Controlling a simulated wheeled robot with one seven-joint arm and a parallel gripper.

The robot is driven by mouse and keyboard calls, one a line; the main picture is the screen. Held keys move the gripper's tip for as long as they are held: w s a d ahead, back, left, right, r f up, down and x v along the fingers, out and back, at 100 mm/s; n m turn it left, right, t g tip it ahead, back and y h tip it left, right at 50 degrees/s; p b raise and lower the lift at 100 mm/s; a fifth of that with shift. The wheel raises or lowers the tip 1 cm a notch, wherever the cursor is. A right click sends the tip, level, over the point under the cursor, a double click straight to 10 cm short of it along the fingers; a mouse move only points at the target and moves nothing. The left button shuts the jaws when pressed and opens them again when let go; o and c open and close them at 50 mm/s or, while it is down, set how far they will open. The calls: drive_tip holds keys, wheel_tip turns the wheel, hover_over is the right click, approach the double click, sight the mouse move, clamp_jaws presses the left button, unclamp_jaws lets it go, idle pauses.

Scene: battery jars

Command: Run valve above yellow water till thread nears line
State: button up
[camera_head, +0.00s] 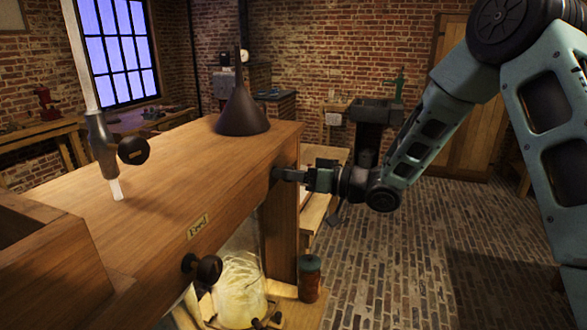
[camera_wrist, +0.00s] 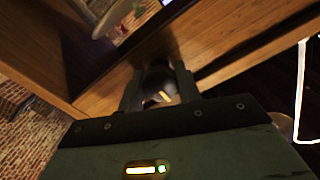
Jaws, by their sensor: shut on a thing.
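My gripper (camera_head: 290,174) is shut on a dark round knob (camera_wrist: 160,82) at the front face of the wooden cabinet (camera_head: 180,180). In the wrist view the knob sits between the two fingers and carries a pale yellow mark. A second dark knob (camera_head: 205,268) is on the same face, below a small label (camera_head: 197,226). A glass jar of glowing pale yellow liquid (camera_head: 240,290) stands below the cabinet, partly hidden by it. I cannot make out a thread or a line.
A glass tube (camera_head: 83,55) with a knobbed valve (camera_head: 103,145) rises at the left. A small dark canister (camera_head: 309,278) stands beside the jar. The brick floor (camera_head: 380,270) at right is clear.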

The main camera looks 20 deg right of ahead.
drive_tip(key=o, duration=1.1)
drive_tip(key=shift+o, duration=0.2)
drive_tip(key=shift+d, duration=0.1)
drive_tip(key=v, duration=0.4)
drive_tip(key=shift+s+d, duration=0.3)
